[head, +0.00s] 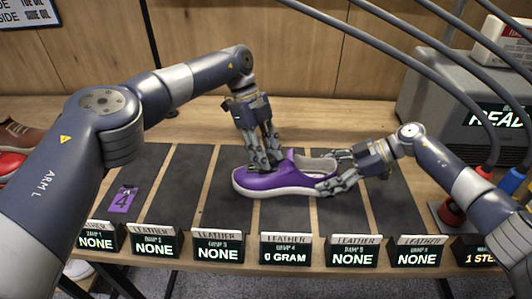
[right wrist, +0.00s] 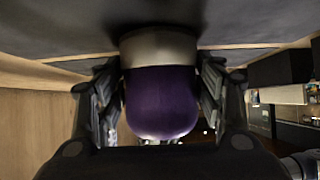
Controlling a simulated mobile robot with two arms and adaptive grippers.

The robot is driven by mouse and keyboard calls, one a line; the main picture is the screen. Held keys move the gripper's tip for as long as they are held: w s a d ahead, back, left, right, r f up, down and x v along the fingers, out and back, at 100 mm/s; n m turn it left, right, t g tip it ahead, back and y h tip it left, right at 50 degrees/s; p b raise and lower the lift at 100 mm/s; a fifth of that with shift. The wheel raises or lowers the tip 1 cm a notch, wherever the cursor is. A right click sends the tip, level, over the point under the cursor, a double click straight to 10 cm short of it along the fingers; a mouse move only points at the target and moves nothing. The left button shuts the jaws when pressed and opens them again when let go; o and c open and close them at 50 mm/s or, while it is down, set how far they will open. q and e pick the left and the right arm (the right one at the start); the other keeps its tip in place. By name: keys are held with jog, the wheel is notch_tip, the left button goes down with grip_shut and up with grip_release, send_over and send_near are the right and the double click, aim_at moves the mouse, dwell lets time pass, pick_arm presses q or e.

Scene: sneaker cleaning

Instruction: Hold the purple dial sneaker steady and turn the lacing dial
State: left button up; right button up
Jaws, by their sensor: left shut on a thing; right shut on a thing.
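The purple sneaker (head: 270,178) with a white sole sits upright on a dark mat strip, toe to the left and heel to the right. My left gripper (head: 268,163) comes down from above and is shut at the sneaker's tongue area; its fingers hide the lacing dial, so I cannot make out the dial itself. My right gripper (head: 330,172) is shut on the heel end from the right. In the right wrist view the purple heel (right wrist: 162,100) sits between the two fingers of my right gripper (right wrist: 160,105), with the pale sole above it.
A purple card marked 4 (head: 123,199) lies on the mat at left. Several small display signs (head: 285,250) line the front edge. Brown and red shoes (head: 15,145) stand far left. A grey machine (head: 440,95) and cables are at right.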

pick_arm(q)
jog(key=o, duration=1.1)
jog(key=shift+c, duration=0.2)
jog(key=shift+n, duration=0.3)
